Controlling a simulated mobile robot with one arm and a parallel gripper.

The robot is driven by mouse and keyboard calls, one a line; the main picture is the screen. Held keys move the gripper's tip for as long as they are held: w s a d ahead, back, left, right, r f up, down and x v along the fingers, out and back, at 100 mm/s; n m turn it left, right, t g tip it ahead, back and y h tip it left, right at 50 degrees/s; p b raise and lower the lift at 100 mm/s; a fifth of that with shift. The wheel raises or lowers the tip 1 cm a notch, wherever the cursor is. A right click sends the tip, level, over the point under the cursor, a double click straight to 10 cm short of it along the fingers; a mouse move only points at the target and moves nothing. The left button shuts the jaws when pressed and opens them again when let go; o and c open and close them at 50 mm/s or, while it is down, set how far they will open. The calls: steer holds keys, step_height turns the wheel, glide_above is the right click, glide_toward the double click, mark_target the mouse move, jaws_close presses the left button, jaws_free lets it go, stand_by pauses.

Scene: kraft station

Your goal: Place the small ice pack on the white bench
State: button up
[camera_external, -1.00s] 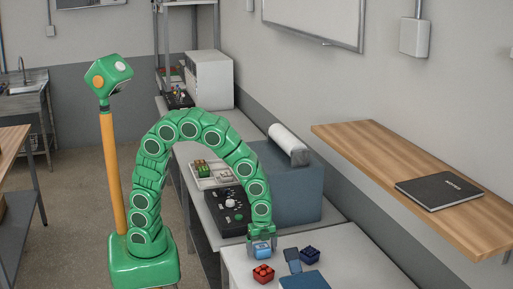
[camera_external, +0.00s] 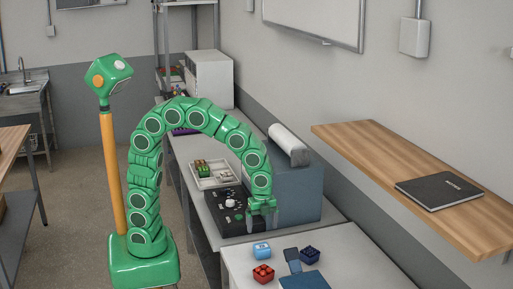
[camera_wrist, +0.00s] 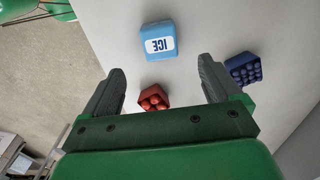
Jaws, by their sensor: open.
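The small ice pack (camera_external: 261,250) is a light blue block with a white "ICE" label. It rests on the white bench (camera_external: 236,262) near its back left edge, and it also shows in the wrist view (camera_wrist: 157,42) lying on the bench top. My gripper (camera_external: 262,216) is open and empty. It hangs above and apart from the ice pack. In the wrist view my two dark fingers (camera_wrist: 160,88) are spread wide with nothing between them in their grip.
A blue flat object (camera_external: 305,281) lies at the front. A black control box (camera_external: 230,208) stands behind the bench.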

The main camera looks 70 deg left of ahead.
steer(key=s+a+r+n, duration=0.3)
steer(key=s+a+n, duration=0.2)
steer(key=a, duration=0.2)
steer(key=s+a+r+n, duration=0.2)
steer(key=s+a+n, duration=0.2)
steer(key=s+a, duration=0.3)
steer(key=s+a+n+g, duration=0.1)
steer(key=s+a+n, duration=0.7)
steer(key=s, duration=0.5)
steer(key=shift+n+g, duration=0.4)
steer(key=shift+n, duration=0.1)
